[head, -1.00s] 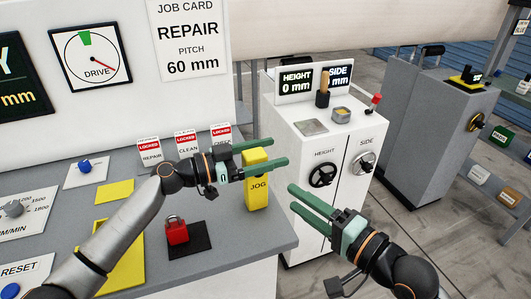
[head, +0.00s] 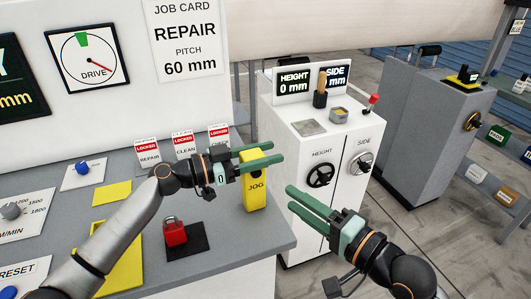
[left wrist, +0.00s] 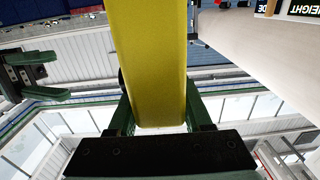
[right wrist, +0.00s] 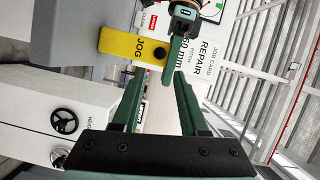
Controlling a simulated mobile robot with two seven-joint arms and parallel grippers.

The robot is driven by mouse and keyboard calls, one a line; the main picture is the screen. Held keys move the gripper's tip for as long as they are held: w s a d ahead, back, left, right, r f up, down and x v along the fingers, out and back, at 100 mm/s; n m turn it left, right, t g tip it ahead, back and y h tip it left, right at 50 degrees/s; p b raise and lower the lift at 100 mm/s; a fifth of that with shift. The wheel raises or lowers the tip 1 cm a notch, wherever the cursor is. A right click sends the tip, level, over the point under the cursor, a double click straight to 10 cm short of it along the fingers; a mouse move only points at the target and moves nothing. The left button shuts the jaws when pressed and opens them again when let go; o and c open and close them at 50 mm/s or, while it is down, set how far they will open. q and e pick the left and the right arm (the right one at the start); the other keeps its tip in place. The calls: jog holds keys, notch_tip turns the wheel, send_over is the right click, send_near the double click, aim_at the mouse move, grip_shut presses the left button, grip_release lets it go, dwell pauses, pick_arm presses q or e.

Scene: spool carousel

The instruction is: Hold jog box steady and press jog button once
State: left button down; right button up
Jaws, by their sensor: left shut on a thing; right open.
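The yellow jog box (head: 256,192), marked JOG, stands upright near the front right corner of the grey bench. My left gripper (head: 278,151) is shut on its upper part, one green finger on each side. The left wrist view shows the yellow box (left wrist: 150,60) between the fingers. In the right wrist view the box (right wrist: 128,44) has a dark round jog button (right wrist: 159,53) at its top end. My right gripper (head: 289,198) is open and empty, to the right of the box and apart from it. Its fingers (right wrist: 160,75) point toward the box's top.
A red padlock (head: 175,231) sits on a dark pad left of the box. Locked tags (head: 183,145) stand behind. A white cabinet (head: 305,215) with HEIGHT and SIDE handwheels stands right of the bench (head: 225,245). The space between box and right gripper looks clear.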

grip_shut()
dwell(1.4)
